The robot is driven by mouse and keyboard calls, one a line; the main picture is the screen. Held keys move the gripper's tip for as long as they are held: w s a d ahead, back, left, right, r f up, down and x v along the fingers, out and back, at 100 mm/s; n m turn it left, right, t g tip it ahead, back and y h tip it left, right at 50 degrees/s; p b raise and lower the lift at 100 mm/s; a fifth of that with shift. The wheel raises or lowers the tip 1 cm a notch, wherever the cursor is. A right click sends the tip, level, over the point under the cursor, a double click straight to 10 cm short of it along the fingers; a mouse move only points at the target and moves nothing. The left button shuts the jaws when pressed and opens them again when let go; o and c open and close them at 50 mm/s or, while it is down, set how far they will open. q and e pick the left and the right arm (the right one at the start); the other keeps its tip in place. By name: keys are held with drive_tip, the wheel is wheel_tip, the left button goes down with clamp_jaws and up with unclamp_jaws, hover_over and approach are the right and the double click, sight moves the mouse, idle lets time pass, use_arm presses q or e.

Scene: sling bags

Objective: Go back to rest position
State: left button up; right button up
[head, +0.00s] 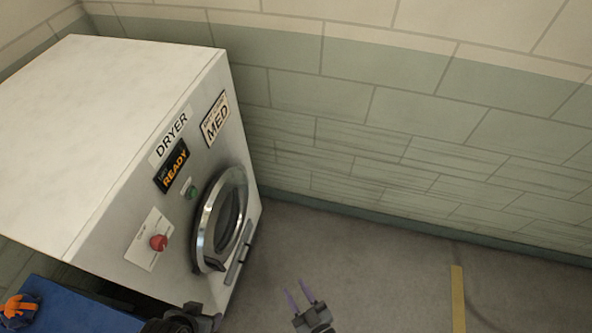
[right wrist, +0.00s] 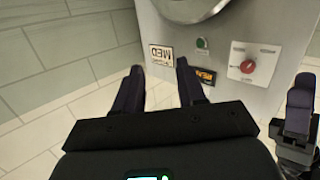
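My right gripper (head: 297,288) is in the lower middle of the head view, over the grey floor in front of the dryer. Its two dark purple fingers are apart with nothing between them. The right wrist view shows the same open, empty fingers (right wrist: 158,68), with the dryer front beyond them. Dark parts of my left arm show at the bottom edge of the head view. A dark gripper part, seemingly my left gripper (right wrist: 300,110), shows at the right edge of the wrist view; its opening cannot be made out. No sling bag is clearly visible.
The white dryer (head: 110,120) stands at the left, its round door (head: 222,220) seemingly closed. Its display reads READY. A blue surface (head: 70,310) with an orange item (head: 18,308) is at the lower left. Floor to the right is clear, with a yellow stripe (head: 458,300).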

drive_tip(key=w+d+r+m+g+h+p, duration=0.25)
drive_tip(key=d+r+g+h+p, duration=0.4)
drive_tip(key=d+r, duration=0.95)
use_arm(q)
wheel_tip(320, 180, up, 11)
drive_tip(key=p, duration=0.1)
drive_tip(key=shift+p, duration=0.35)
use_arm(e)
drive_tip(key=s+d+r+m+g+h, duration=0.1)
drive_tip(key=s+d+g, duration=0.3)
drive_tip(key=s, duration=0.5)
drive_tip(key=shift+s+d+r+m, duration=0.3)
drive_tip(key=shift+d+r+m, duration=0.35)
drive_tip(key=shift+d+r, duration=0.2)
use_arm(q)
drive_tip(key=shift+d, duration=0.2)
use_arm(e)
drive_tip(key=shift+h, duration=0.25)
use_arm(q)
drive_tip(key=shift+a, duration=0.2)
